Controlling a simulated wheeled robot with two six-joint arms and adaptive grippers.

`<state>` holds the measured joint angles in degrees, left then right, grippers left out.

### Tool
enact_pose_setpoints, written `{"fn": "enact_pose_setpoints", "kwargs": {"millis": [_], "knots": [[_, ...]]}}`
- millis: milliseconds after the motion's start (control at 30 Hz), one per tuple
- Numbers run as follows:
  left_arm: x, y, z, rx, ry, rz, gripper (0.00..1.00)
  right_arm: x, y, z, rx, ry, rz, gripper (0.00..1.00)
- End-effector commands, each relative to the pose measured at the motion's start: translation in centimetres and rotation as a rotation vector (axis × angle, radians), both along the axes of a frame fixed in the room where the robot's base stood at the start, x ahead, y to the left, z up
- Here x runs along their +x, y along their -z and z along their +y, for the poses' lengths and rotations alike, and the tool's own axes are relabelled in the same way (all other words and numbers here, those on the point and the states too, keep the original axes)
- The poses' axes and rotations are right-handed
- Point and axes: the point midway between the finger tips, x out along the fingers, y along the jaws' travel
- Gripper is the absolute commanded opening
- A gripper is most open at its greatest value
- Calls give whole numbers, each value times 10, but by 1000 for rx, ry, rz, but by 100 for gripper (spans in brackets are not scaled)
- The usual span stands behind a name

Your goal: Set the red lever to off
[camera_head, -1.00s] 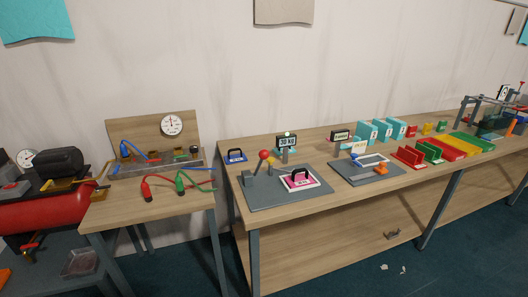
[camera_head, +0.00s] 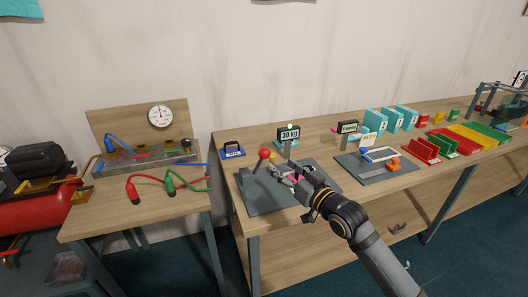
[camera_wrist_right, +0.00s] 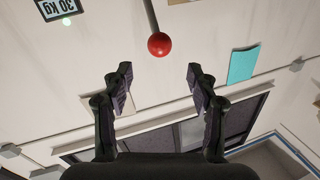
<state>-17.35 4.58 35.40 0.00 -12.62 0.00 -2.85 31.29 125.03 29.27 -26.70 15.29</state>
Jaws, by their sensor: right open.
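The red lever has a red ball knob (camera_head: 264,154) on a thin stem, rising from the grey base plate (camera_head: 262,203) at the left end of the long table. The knob also shows in the right wrist view (camera_wrist_right: 159,44), just beyond the fingertips and centred between them. My right gripper (camera_head: 277,170) reaches in from the lower right, right beside the knob. It is open and empty; its two dark fingers stand apart in the right wrist view (camera_wrist_right: 159,78). It does not appear to touch the knob. My left gripper is not in view.
A 30 KG display (camera_head: 289,135) stands behind the plate. My right arm largely hides the pink block on the plate. A blue handled block (camera_head: 232,150) lies to the left. A second grey plate (camera_head: 377,173) is to the right, and a hose table (camera_head: 150,205) stands at left.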

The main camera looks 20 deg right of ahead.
Motion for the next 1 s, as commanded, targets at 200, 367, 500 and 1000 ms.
{"fn": "enact_pose_setpoints", "kwargs": {"millis": [200,367,500,1000], "knots": [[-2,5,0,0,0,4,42,26,0,8,12,1,-2,59],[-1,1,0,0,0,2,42,61,-2,18,8,2,1,59],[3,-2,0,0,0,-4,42,84,-1,25,4,2,1,59],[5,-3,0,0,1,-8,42,99,1,29,-1,2,2,52]]}}
